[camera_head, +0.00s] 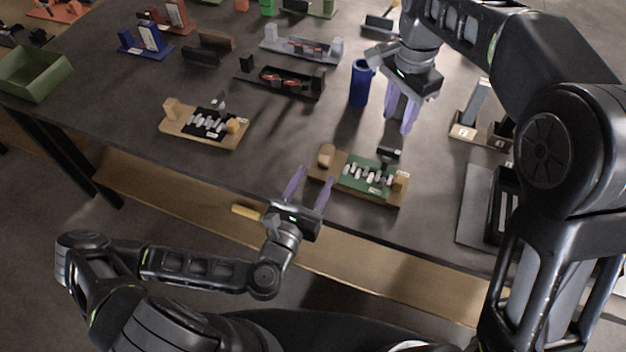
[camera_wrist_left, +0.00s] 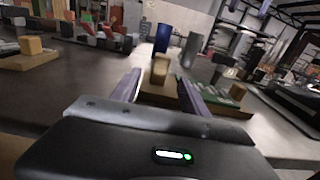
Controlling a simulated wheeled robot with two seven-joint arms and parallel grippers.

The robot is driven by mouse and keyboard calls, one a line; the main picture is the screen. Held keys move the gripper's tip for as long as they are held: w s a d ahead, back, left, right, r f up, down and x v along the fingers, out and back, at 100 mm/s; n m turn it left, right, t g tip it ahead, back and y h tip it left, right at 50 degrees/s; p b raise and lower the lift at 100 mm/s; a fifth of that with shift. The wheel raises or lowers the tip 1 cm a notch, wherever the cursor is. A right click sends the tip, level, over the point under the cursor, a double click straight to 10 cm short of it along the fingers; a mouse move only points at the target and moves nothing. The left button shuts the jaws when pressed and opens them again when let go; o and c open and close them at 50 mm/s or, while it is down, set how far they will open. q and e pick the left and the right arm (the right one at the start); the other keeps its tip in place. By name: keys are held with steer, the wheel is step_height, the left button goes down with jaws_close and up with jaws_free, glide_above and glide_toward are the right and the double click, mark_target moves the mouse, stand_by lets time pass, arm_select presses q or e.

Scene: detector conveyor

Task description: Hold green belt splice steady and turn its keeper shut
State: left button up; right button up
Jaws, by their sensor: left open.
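The green belt splice (camera_head: 353,183) lies on a wooden base (camera_head: 376,197) near the table's front edge, with a row of white pieces across it. A tan block (camera_head: 326,155) stands at the base's left end, and a small black part (camera_head: 389,153), perhaps the keeper, is at its back. My left gripper (camera_head: 311,178) is open and empty at the front left of the base. In the left wrist view the tan block (camera_wrist_left: 160,68) shows between its fingers, apart from them. My right gripper (camera_head: 400,124) points down behind the splice, apart from it; its jaw gap is unclear.
A similar wooden base (camera_head: 173,128) with a black splice lies to the left. A blue cylinder (camera_head: 360,84) stands behind the splice, left of my right gripper. A grey tray-like unit (camera_head: 474,222) is at right. Bare table lies between the two wooden bases.

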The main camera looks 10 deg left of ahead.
mark_target(323, 161)
arm_select(q)
steer(key=shift+w, duration=0.1)
steer(key=shift+x, duration=3.85)
jaws_close()
